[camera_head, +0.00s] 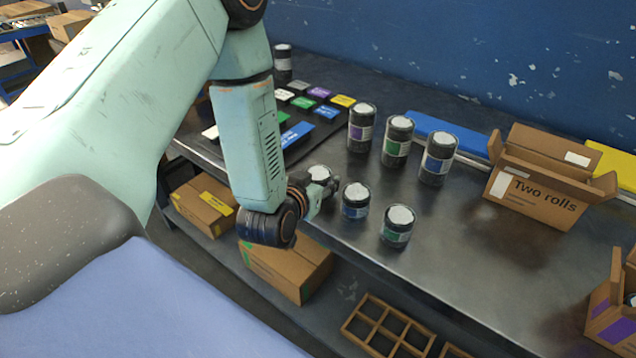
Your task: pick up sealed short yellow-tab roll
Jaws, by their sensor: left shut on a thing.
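My left gripper (322,190) reaches down to the bench and is shut on a short dark roll with a white top (319,172). The gripper covers most of this roll, so I cannot see its tab colour or whether it touches the bench. A short roll with a blue label (355,201) stands upright just to its right. A short roll with a green label (397,226) stands further right and nearer the front edge. My right gripper is not in view.
An open "Two rolls" carton (540,188) stands at right. Coloured tabs lie on a dark mat (322,130).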

